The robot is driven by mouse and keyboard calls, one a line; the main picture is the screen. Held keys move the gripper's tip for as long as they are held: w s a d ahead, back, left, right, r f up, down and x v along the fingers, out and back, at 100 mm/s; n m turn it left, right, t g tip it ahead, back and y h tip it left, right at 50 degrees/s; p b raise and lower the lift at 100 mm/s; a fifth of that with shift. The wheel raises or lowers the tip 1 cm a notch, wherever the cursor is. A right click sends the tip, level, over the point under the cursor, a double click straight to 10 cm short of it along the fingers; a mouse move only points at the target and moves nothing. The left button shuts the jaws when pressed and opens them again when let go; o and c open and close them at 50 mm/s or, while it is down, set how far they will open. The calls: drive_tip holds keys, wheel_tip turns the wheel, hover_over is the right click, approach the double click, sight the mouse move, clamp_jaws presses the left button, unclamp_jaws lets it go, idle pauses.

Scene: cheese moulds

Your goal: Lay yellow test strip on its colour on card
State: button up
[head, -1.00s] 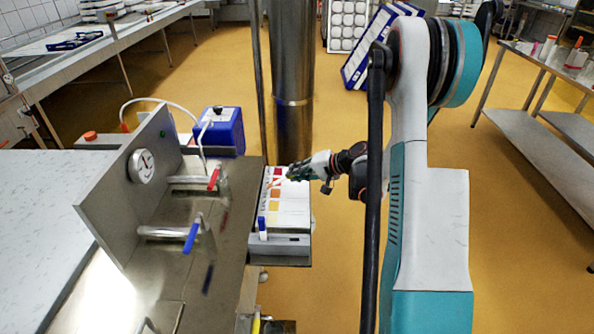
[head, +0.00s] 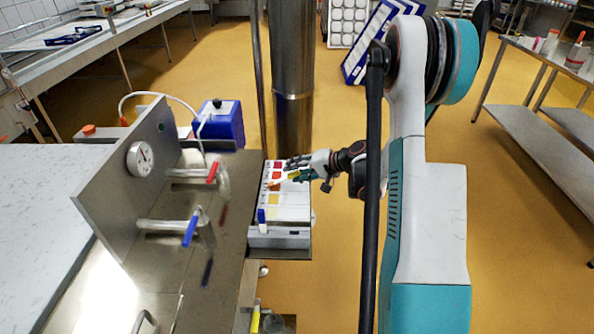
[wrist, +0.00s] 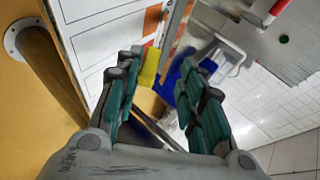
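The yellow test strip (wrist: 150,67) shows in the wrist view beside the tip of the left finger. In the head view it is a small yellow patch (head: 294,176) just under the fingers. I cannot tell whether it touches the card or the finger. My gripper (head: 288,170) is above the far half of the card, its fingers spread apart; the wrist view shows a wide gap between them (wrist: 165,75). The white colour card (head: 291,205) has a column of squares along its left side, red at the far end through orange to yellow (head: 273,199) and paler nearer.
A steel panel with a dial (head: 140,158) and red (head: 212,172) and blue (head: 190,228) levers stands left of the card. A blue box (head: 222,125) is behind it. A steel column (head: 292,70) rises just beyond the card. A blue-ended item (head: 261,215) is at the card's near left.

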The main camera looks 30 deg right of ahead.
drive_tip(key=v, duration=1.2)
idle(0.7)
